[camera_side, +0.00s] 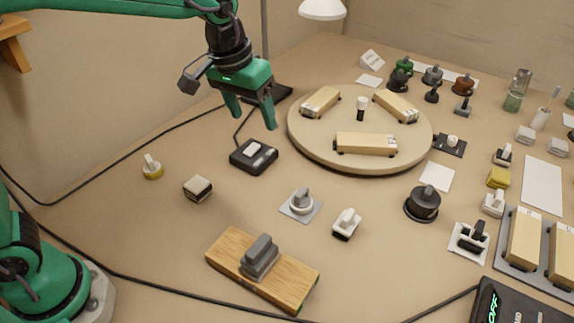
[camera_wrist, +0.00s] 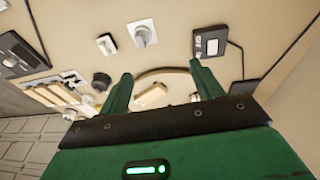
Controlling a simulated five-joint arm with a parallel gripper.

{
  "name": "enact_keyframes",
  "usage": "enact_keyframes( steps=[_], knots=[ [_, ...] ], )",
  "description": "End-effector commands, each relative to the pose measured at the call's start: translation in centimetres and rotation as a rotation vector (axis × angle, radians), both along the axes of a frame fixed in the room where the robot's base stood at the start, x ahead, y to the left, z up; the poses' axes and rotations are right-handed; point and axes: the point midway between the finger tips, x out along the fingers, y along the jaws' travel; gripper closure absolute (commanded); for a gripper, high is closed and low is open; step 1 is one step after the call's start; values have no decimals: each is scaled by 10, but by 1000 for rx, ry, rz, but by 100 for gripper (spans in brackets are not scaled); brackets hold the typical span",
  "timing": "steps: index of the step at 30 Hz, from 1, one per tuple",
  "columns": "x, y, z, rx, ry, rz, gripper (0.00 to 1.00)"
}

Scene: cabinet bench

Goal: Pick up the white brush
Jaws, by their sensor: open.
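A small white block-like piece with a dark underside, which looks like the white brush (camera_side: 347,222), stands on the bench in the side view, right of the grey knob on its plate. It also appears near the top of the wrist view (camera_wrist: 107,43). I cannot make out bristles, and similar small white pieces stand farther right. My gripper (camera_side: 251,113) is open and empty, raised above the bench at the upper left, well away from the brush. Its two green fingers are spread apart in the wrist view (camera_wrist: 161,76).
A round wooden turntable (camera_side: 300,143) with pale blocks stands behind the brush. A grey knob on a plate (camera_side: 302,204) is close on the brush's left. A wooden board with a grey handle (camera_side: 225,245) lies in front. A black device (camera_side: 253,157) sits below my gripper. Cables cross the bench.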

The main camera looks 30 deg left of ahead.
Motion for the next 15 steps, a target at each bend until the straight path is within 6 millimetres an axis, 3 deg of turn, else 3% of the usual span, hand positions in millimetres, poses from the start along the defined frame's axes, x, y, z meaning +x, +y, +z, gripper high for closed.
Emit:
enact_keyframes(
  steps=[6, 15],
  knots=[
    [29, -45, -29, 9, 58, -5, 35],
    [56, -109, -78, 29, 128, -5, 35]
  ],
)
